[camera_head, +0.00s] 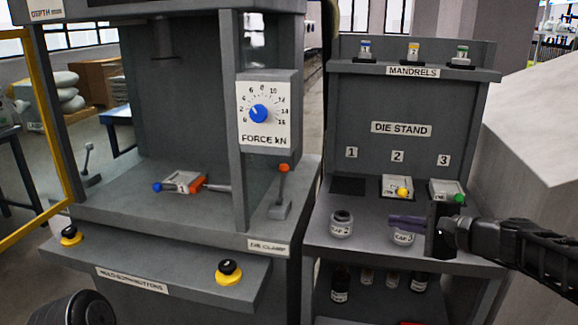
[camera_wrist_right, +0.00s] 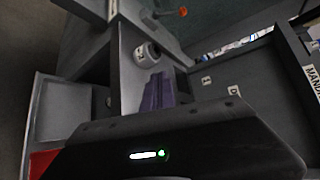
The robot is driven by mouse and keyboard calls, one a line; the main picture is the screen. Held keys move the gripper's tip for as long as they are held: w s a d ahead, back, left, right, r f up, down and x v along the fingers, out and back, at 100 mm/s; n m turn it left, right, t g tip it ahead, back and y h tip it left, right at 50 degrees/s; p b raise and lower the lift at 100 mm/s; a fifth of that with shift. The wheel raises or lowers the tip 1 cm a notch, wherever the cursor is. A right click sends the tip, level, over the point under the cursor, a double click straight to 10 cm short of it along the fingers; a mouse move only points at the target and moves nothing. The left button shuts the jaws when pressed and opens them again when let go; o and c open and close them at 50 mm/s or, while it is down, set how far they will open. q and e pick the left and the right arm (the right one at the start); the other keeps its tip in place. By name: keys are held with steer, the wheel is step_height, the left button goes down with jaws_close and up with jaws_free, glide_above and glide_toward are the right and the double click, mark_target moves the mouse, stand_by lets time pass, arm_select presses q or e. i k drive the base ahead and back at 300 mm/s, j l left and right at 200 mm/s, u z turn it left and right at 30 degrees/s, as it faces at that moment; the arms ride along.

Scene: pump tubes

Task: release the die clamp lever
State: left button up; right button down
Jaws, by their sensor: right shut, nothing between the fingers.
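The die clamp lever (camera_head: 282,182) has an orange-red knob and stands fairly upright, leaning slightly, on a grey base at the right front of the press bed. The DIE CLAMP label (camera_head: 268,247) is on the edge below it. The lever's knob (camera_wrist_right: 183,11) also shows at the top of the right wrist view. My right gripper (camera_head: 393,221) has purple fingers, shut and empty, pointing left over the die stand's shelf, well right of the lever. Its fingers (camera_wrist_right: 155,92) also show in the wrist view. My left gripper is not in view.
A die (camera_head: 182,183) lies on the press bed. The press post (camera_head: 238,120) stands just left of the lever, with the force dial box (camera_head: 268,112) above. Jars CAP 2 (camera_head: 341,224) and CAP 3 (camera_head: 404,238) stand on the stand, CAP 3 partly behind my right fingers.

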mark_target(284, 168)
steer(key=i+j, duration=0.7)
